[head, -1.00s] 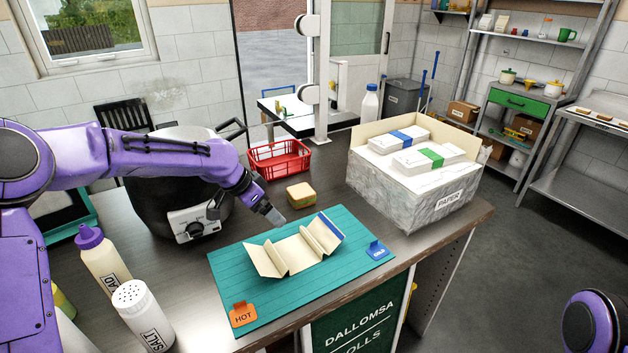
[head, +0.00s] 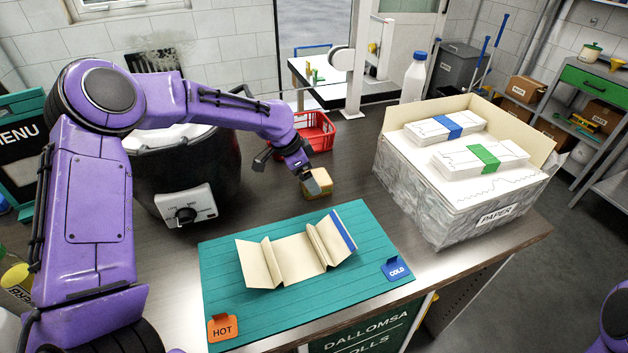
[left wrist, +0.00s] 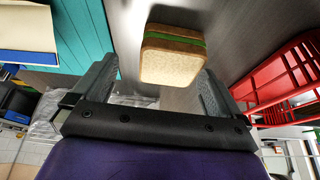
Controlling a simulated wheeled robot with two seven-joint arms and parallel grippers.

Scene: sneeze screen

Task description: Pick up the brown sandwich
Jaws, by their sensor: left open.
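The brown sandwich (head: 318,184) is a small block with tan bread. It sits on the dark counter between the teal mat and the red basket. In the left wrist view the sandwich (left wrist: 172,55) shows a green filling layer and lies ahead of the fingers, roughly between them. My left gripper (head: 312,184) is at the sandwich, partly in front of it in the head view. In the left wrist view my left gripper (left wrist: 160,85) is open, with a finger on either side and nothing held. Contact with the sandwich cannot be told. My right gripper is not in view.
A teal mat (head: 225,285) with a folded paper holder (head: 290,258) lies in front. A red basket (head: 318,130) stands just behind the sandwich. A large paper box (head: 420,190) stands to the right, and a black pot (head: 160,165) to the left.

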